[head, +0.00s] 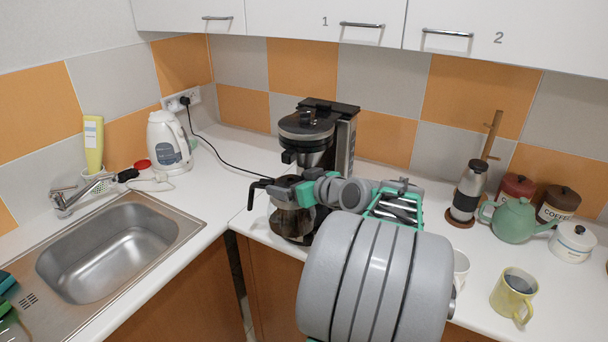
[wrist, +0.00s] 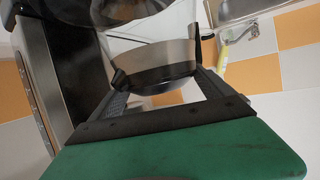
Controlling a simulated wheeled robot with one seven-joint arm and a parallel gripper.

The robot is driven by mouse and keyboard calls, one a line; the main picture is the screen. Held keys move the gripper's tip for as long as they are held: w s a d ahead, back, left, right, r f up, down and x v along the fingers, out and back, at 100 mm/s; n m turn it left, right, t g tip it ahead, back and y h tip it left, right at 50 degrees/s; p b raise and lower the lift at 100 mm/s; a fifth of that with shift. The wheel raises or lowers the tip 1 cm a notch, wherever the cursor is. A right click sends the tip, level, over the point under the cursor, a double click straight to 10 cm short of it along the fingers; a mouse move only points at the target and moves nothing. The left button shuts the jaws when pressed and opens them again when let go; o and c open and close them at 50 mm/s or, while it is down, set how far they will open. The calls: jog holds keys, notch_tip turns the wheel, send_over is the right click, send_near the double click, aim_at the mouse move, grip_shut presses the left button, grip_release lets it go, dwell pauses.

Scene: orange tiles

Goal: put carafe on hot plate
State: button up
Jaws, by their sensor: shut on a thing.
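The glass carafe (head: 291,222) has a dark lid and a black handle sticking out to the left. It is upright in front of the coffee maker (head: 345,140). My gripper (head: 303,193) reaches in from the right and is shut on the carafe's upper part. In the wrist view the carafe (wrist: 155,62) shows a metallic band between the two dark fingers of my gripper (wrist: 160,82). The hot plate is hidden behind the carafe and my arm. I cannot tell whether the carafe's bottom touches a surface.
A sink (head: 105,250) lies at the left, with a white kettle (head: 168,143) behind it. A grinder (head: 467,190), green teapot (head: 512,220), canisters and a yellow mug (head: 513,292) stand at the right. Counter between kettle and coffee maker is mostly clear, crossed by a cord.

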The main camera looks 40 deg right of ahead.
jog(key=w+d+f+p, duration=0.1)
jog(key=w+d+p, duration=0.1)
jog(key=d, duration=0.5)
jog(key=shift+w+f, duration=0.15)
jog(key=shift+w, duration=0.1)
jog(key=o, duration=1.8)
jog(key=shift+d+f, duration=0.1)
jog(key=b+v, duration=0.3)
jog(key=v, duration=0.9)
